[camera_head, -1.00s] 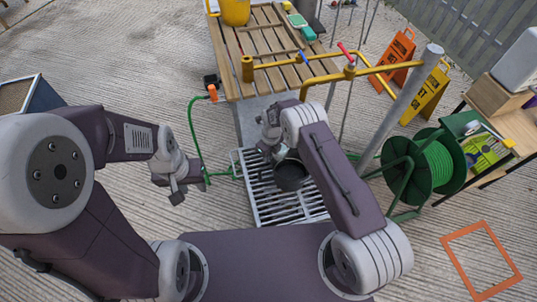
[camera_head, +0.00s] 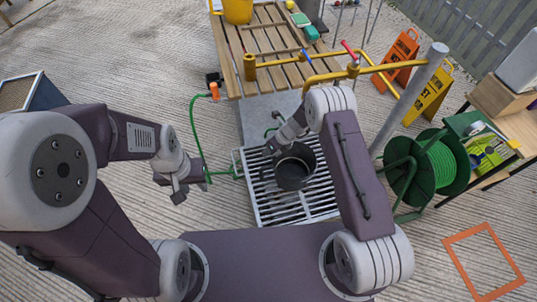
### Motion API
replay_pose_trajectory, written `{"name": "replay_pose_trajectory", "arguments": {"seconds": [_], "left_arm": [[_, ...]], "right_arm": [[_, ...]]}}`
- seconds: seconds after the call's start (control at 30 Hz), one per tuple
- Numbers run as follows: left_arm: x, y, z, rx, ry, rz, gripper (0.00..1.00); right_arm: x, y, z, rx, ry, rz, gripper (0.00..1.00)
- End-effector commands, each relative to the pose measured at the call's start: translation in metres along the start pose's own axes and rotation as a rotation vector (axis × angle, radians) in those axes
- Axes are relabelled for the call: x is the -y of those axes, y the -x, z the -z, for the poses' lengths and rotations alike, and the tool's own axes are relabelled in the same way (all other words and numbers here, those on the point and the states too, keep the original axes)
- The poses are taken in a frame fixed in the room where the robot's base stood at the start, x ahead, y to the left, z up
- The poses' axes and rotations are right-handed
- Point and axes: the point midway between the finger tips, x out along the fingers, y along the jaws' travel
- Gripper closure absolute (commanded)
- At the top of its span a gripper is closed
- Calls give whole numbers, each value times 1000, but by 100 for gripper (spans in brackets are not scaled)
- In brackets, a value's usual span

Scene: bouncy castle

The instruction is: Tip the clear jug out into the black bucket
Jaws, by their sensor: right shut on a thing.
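The black bucket (camera_head: 291,178) stands upright on the metal grate, its mouth facing up. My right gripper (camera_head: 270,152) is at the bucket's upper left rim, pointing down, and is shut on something. What it holds is hard to make out against the bucket's dark mouth. I cannot pick out the outline of a clear jug anywhere, nor any liquid. My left gripper (camera_head: 178,194) hangs well to the left of the bucket over the concrete, with nothing visible in it. Its finger gap is too small to judge.
The slatted grate (camera_head: 268,208) lies below the bucket. A wooden slatted table (camera_head: 240,62) with a yellow bucket (camera_head: 238,10) stands behind. A yellow pipe (camera_head: 322,78), grey post (camera_head: 411,98) and green hose reel (camera_head: 413,165) stand at right. A green hose (camera_head: 195,135) runs left.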

Motion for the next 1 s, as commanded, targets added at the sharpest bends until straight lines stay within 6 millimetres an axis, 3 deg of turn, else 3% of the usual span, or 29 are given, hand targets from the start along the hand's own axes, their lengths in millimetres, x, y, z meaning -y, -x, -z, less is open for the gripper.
{"name": "replay_pose_trajectory", "arguments": {"seconds": [0.03, 1.0], "left_arm": [[0, -9, -1, 0, 0, 0, 64], [2, -92, -10, 0, 0, 0, 64]], "right_arm": [[1, -3, 1, 10, 0, -3, 100], [-1, 13, -4, 204, 1, -90, 100]]}}
